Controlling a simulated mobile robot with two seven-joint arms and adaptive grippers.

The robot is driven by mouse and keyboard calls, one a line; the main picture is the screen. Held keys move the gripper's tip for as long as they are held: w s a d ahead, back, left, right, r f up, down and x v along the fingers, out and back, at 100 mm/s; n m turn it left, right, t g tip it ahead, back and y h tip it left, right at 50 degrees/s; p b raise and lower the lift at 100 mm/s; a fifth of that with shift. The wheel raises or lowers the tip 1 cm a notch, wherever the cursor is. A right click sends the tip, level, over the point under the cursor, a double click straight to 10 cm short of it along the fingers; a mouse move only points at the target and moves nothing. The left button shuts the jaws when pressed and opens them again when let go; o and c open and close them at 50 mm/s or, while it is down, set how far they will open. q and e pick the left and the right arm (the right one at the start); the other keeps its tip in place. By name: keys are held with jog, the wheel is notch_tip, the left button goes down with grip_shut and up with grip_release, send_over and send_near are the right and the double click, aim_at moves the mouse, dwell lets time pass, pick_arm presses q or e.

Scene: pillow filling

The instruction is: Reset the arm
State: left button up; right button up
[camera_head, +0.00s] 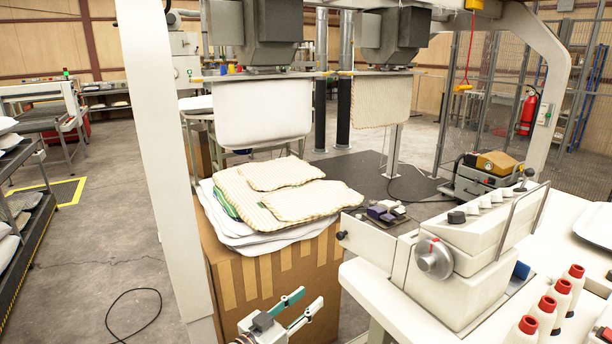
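My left gripper (311,297) is at the bottom centre, in front of the cardboard box. Its teal finger and white finger stand apart, with nothing between them. A stack of white and cream striped pillow covers (285,196) lies on top of the cardboard box (270,285), above and behind the gripper. The gripper appears apart from the box. My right gripper is not in view.
A white machine with a dial (434,259) stands on the white table at right, near red-topped thread cones (546,310). A white frame post (160,150) rises left of the box. Two covers, one white (262,112) and one cream (381,100), hang behind. A black cable (134,310) lies on the floor.

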pick_arm(q)
jog(key=s+a+f+n+g+y, duration=0.1)
jog(key=s+a+f+y, duration=0.2)
jog(key=s+a+f, duration=0.3)
jog(key=s+a+f+n+y, duration=0.1)
jog(key=s+a+f+y, duration=0.2)
jog(key=s+a+f, duration=0.4)
jog(key=s+a+f+n+g+y, duration=0.1)
jog(key=s+a+f, duration=0.6)
jog(key=s, duration=1)
jog(key=shift+f+g+y, duration=0.3)
jog(key=shift+f+y, duration=0.35)
jog(key=shift+y, duration=0.25)
